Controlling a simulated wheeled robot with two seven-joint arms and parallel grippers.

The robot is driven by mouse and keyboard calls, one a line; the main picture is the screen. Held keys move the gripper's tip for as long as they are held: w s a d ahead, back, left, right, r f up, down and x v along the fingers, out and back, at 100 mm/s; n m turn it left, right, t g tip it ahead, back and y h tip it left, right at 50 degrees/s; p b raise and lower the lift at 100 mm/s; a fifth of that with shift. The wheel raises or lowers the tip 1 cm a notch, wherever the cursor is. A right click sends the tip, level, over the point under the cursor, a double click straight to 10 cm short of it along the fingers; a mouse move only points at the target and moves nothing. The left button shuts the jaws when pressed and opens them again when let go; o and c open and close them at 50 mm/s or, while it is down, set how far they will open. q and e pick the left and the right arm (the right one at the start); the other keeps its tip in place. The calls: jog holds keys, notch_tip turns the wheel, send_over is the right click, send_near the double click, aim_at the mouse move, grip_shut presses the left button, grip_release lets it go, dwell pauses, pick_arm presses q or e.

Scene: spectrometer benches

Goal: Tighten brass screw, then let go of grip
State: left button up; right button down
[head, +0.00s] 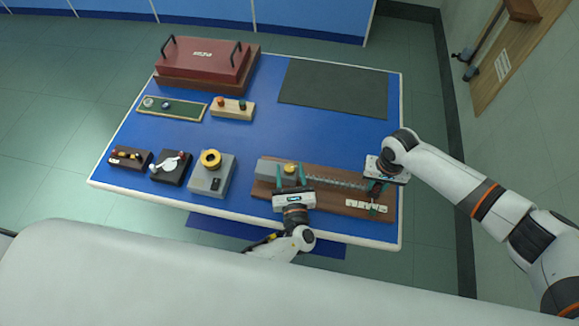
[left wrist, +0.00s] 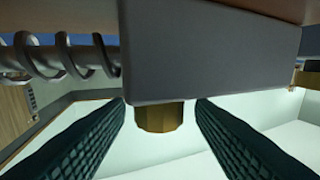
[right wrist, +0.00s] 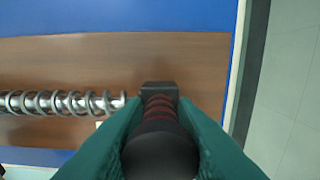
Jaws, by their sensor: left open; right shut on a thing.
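The brass screw (left wrist: 160,117) sticks out of a grey block (left wrist: 215,50) in the left wrist view. In the head view its brass top (head: 291,168) shows on the grey block at the left end of the spring device. My left gripper (head: 291,178) is open, with one finger on each side of the screw and a gap on both sides. My right gripper (head: 376,186) is shut on a dark grip (right wrist: 160,140) with a ribbed reddish neck, at the right end of the device. The fingers hide part of the grip.
A coil spring on a rod (right wrist: 60,102) lies along the wooden base (right wrist: 120,60) between the grippers. A grey box with a yellow ring (head: 211,160) stands to the left. A dark mat (head: 335,88) lies behind; the blue tabletop between is clear.

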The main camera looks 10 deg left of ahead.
pick_arm(q)
jog(key=shift+x, duration=0.8)
jog(key=c, duration=0.9)
jog(key=shift+c, duration=0.2)
jog(key=shift+m+h, duration=0.3)
jog(key=shift+h, duration=0.2)
jog(key=m+h, duration=0.2)
jog(key=h, duration=0.2)
jog(key=shift+a+r+m+t, duration=0.1)
jog(key=shift+m+t, duration=0.2)
jog(key=shift+t, duration=0.1)
jog(key=shift+m+g+h, duration=0.2)
jog(key=shift+m+h, duration=0.8)
jog(key=shift+h, duration=0.55)
jog(key=shift+m+g+h, duration=0.2)
jog(key=shift+m+h, duration=0.8)
jog(key=shift+h, duration=0.55)
